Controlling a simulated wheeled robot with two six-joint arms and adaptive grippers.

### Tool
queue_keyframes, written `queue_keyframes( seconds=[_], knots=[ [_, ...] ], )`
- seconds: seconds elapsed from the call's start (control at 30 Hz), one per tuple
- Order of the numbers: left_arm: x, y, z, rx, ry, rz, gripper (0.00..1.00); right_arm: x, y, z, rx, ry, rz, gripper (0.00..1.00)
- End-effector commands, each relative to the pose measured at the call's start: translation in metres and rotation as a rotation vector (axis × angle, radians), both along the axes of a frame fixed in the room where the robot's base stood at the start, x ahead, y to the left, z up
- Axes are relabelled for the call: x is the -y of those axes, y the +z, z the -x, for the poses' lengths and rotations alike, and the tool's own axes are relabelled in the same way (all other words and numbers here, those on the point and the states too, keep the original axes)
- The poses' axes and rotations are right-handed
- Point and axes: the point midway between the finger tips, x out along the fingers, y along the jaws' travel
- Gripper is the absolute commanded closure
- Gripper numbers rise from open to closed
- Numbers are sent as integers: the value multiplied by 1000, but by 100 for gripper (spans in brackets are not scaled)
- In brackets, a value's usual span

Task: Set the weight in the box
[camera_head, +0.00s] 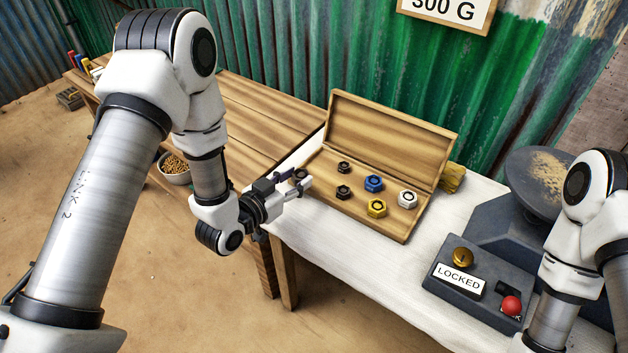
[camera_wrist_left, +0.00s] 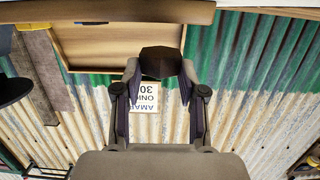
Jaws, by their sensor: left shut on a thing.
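The wooden box (camera_head: 318,169) lies open on the white cloth, its lid (camera_head: 385,136) raised at the back; the lid seems to show in the left wrist view (camera_wrist_left: 95,50) too. In the box sit two dark weights (camera_head: 343,191), a blue weight (camera_head: 373,183), a yellow weight (camera_head: 376,208) and a white weight (camera_head: 407,199). My left gripper (camera_head: 301,181) is at the box's left end, shut on a dark six-sided weight (camera_wrist_left: 162,62). In the head view its fingers partly hide that weight. My right gripper is out of view.
A dark grey scale (camera_head: 500,215) with a LOCKED sign (camera_head: 460,281), a brass knob (camera_head: 462,257) and a red button (camera_head: 511,306) stands at the right, beside my right arm. A bowl of pellets (camera_head: 174,168) is at the left. The cloth in front of the box is clear.

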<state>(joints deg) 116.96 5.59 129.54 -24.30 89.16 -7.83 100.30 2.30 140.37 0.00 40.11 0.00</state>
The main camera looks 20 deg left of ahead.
Motion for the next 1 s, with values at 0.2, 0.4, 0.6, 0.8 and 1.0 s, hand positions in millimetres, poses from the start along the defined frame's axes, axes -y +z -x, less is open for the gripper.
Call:
queue_keyframes(
  seconds=[0.2,0.4,0.6,0.8,1.0],
  knots=[
    [9,-14,-26,1,1,0,100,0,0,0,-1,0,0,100],
    [18,-34,-50,1,1,1,100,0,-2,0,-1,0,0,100],
    [18,-35,-51,0,2,2,100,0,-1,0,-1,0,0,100],
    [18,-38,-51,-1,2,1,49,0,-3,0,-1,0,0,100],
    [18,-38,-51,-1,2,1,49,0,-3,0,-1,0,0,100]
  ],
)
